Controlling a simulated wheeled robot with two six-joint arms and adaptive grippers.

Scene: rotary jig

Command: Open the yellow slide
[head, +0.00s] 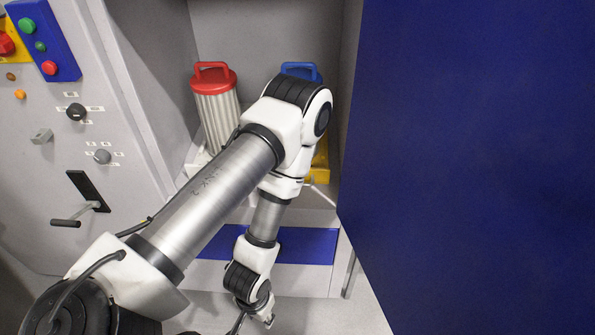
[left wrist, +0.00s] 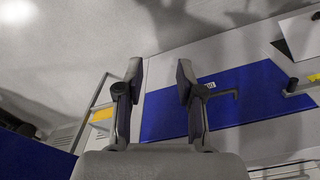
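A yellow part (head: 321,160), likely the yellow slide, shows in the head view inside the cabinet, below the blue-lidded canister. My left arm hides most of it. A pale rod juts out just below it. My left gripper (head: 267,319) hangs low in front of the cabinet, near the bottom edge, well apart from the yellow part. The left wrist view shows its two fingers (left wrist: 158,78) spread with nothing between them. A small yellow patch (left wrist: 102,115) shows to their left; I cannot tell whether it is the slide. My right gripper is not in view.
A red-lidded canister (head: 214,105) and a blue-lidded canister (head: 301,71) stand in the cabinet. A large blue door (head: 470,150) fills the right side. A control panel (head: 60,140) with knobs and a lever is at left. A blue panel (head: 311,244) lies below the opening.

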